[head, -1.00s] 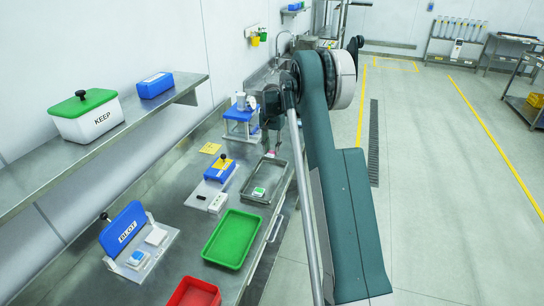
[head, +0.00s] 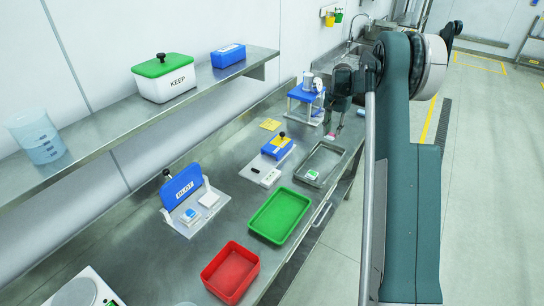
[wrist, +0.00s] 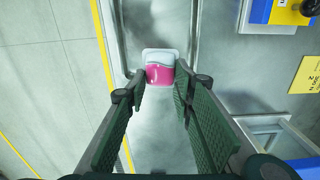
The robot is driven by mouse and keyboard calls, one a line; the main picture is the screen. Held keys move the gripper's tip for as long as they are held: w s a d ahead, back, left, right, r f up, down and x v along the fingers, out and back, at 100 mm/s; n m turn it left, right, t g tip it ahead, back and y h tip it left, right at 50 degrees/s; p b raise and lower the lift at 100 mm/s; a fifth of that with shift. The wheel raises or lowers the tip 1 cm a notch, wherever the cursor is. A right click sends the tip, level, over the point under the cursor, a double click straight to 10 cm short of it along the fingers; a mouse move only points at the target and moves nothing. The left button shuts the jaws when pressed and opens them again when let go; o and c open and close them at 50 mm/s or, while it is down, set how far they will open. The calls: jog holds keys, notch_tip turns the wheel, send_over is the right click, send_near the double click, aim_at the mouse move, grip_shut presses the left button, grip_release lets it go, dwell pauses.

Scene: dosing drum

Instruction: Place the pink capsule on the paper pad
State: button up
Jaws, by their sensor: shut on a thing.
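The pink capsule (wrist: 160,74), pink with a whitish end, sits between my fingertips in the wrist view. My gripper (wrist: 160,84) is shut on it. In the head view my gripper (head: 337,118) is over the bench beyond the steel tray, with the small pink capsule (head: 330,136) below it. A white pad (head: 208,200), which looks like the paper pad, lies on the base of the blue BLOT press (head: 181,185), nearer the camera and to the left. The press's blue plate is tilted up. A small white and blue item (head: 190,216) lies beside the pad.
The steel tray (head: 300,168) holds a white and green item (head: 313,175). A blue block with a black knob (head: 277,147), a green tray (head: 281,215), a red bin (head: 230,272) and a blue stand (head: 306,94) share the bench. A shelf (head: 100,128) overhangs the left.

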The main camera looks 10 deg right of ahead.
jog(key=s+a+f, duration=0.1)
jog(key=s+a, duration=0.3)
jog(key=a, duration=0.5)
jog(key=s+a+p, duration=0.1)
jog(key=s+a, duration=0.2)
jog(key=a, duration=0.7)
jog(key=s+a+f, duration=0.1)
jog(key=s+a, duration=0.3)
jog(key=a, duration=0.5)
jog(key=shift+n, duration=0.3)
jog(key=s+a, duration=0.6)
jog(key=s, duration=0.1)
jog(key=s+a+f+p, duration=0.1)
jog(key=s+a, duration=0.6)
jog(key=s+a+f, duration=0.1)
jog(key=s+a, duration=0.5)
jog(key=s, duration=0.2)
jog(key=shift+a+p, duration=0.35)
jog(key=p, duration=0.1)
send_over(213, 198)
jog(key=shift+d, duration=0.15)
jog(key=shift+w, duration=0.1)
